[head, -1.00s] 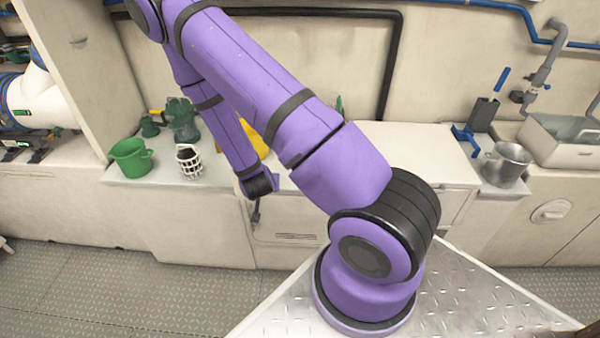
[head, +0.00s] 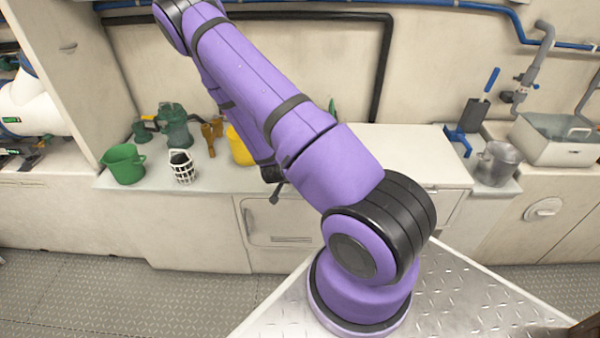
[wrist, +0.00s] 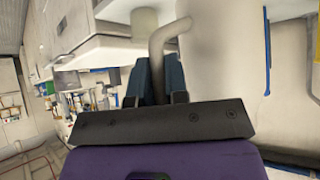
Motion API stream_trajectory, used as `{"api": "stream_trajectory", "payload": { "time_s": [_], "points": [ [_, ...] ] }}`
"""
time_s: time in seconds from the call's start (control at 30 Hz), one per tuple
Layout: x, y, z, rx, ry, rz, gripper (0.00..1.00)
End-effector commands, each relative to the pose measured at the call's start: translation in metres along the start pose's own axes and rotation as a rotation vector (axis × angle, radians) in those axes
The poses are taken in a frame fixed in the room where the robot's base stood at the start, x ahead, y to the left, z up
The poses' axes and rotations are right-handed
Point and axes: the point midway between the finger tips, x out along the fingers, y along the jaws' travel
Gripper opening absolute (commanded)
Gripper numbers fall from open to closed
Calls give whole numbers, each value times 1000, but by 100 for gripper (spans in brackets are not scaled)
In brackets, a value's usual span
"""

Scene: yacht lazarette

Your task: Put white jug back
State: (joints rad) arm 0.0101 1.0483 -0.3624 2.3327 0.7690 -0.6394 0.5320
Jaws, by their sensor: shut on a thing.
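My gripper (wrist: 158,66) shows in the wrist view, its two dark blue-grey fingers shut on a pale, bent bar. I see no other white jug standing on the counter there.
The counter (head: 215,178) holds a green bucket (head: 124,165), a white lattice basket (head: 183,168), a dark green can (head: 175,125) and a yellow thing (head: 240,147). A grey metal pot (head: 496,165) stands right, near a sink (head: 552,150). The white worktop between is clear.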

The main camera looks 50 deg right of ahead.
Motion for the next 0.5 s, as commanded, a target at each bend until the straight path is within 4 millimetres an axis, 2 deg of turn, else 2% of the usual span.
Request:
{"api": "stream_trajectory", "payload": {
  "time_s": [0.2, 0.5],
  "points": [
    [28, -23, -23, 1, 2, -1, 0],
    [41, -34, -32, -1, 1, -1, 0]
  ]
}}
